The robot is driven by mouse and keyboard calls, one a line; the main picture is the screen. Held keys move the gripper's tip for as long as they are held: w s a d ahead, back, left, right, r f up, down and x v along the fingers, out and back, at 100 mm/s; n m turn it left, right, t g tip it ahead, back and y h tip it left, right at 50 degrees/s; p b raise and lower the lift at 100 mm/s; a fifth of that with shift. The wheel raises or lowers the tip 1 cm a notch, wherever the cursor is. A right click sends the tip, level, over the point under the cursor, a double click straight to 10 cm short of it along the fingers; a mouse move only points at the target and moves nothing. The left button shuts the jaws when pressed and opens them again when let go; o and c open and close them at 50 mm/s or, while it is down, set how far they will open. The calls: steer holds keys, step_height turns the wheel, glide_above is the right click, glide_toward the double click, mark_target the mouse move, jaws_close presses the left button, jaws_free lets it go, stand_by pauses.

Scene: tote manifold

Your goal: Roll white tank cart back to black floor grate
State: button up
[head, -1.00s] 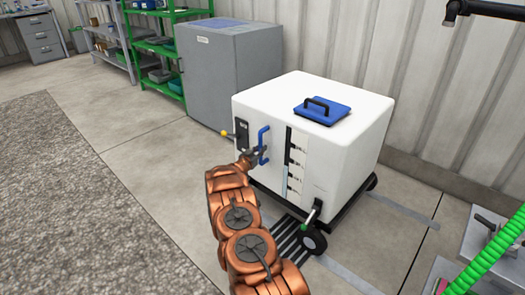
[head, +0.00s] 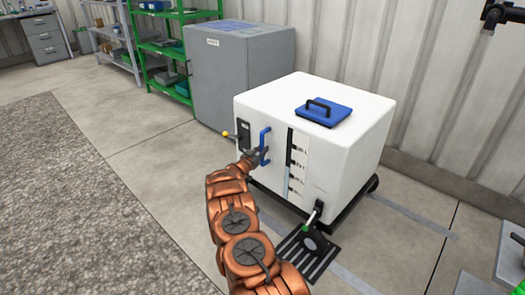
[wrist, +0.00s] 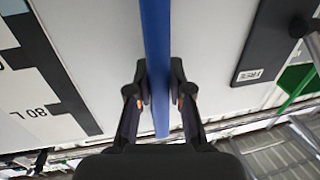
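The white tank cart (head: 345,145) stands upright on its black wheeled base in the head view. A blue upright handle (head: 264,146) is on its front face. My gripper (head: 257,155) is at this handle. In the wrist view my gripper (wrist: 158,88) has its two fingers closed on either side of the blue handle (wrist: 157,45). The black floor grate (head: 327,264) shows at the cart's front right corner. The grate's far part is hidden by the cart and the caster.
A green shelf (head: 165,45) is farther left. A corrugated wall (head: 430,90) runs behind. Open concrete and a grey gravel-like area (head: 70,200) lie left.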

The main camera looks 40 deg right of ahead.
steer(key=o, duration=0.4)
steer(key=shift+w+a, duration=0.15)
steer(key=shift+w, duration=0.05)
steer(key=shift+a, duration=0.1)
steer(key=shift+v, duration=5.95)
